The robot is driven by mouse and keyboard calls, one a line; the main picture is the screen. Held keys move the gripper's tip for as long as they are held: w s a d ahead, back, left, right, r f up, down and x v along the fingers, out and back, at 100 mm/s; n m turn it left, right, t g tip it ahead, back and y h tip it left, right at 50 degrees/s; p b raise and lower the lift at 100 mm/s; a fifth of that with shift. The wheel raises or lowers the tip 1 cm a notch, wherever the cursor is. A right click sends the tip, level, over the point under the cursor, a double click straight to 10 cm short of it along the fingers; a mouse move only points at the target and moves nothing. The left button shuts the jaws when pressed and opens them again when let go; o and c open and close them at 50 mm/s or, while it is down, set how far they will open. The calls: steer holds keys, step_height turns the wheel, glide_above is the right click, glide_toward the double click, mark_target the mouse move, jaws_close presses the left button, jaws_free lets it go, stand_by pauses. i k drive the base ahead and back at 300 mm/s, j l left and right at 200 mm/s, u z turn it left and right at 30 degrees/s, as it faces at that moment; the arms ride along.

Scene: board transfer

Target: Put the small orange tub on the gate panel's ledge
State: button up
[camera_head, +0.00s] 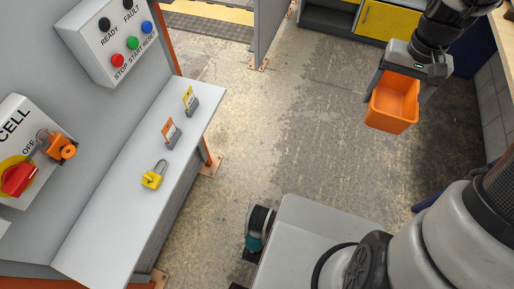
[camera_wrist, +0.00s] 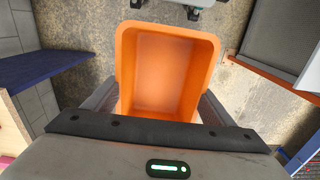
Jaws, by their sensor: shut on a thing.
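My gripper (camera_head: 409,84) is at the upper right of the head view, shut on the small orange tub (camera_head: 391,104). The tub hangs in the air above the floor, a little tilted, with its open top showing. In the wrist view the tub (camera_wrist: 166,75) sits between the two fingers and looks empty inside. The gate panel's ledge (camera_head: 120,185) is a light grey shelf at the left of the head view, well apart from the tub. A yellow padlock (camera_head: 152,180) and two small tags, one orange (camera_head: 171,131) and one yellow (camera_head: 189,98), are on the ledge.
Above the ledge are a button box (camera_head: 112,42) and a switch box with a red handle (camera_head: 18,180) and orange padlock (camera_head: 62,148). Bare floor (camera_head: 290,130) lies between ledge and tub. My base fills the lower right. A yellow-fronted cabinet (camera_head: 385,22) stands at the back.

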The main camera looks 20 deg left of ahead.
mark_target(118, 243)
steer(key=k+j+u, duration=0.15)
steer(key=k, duration=0.7)
steer(key=u, duration=1.45)
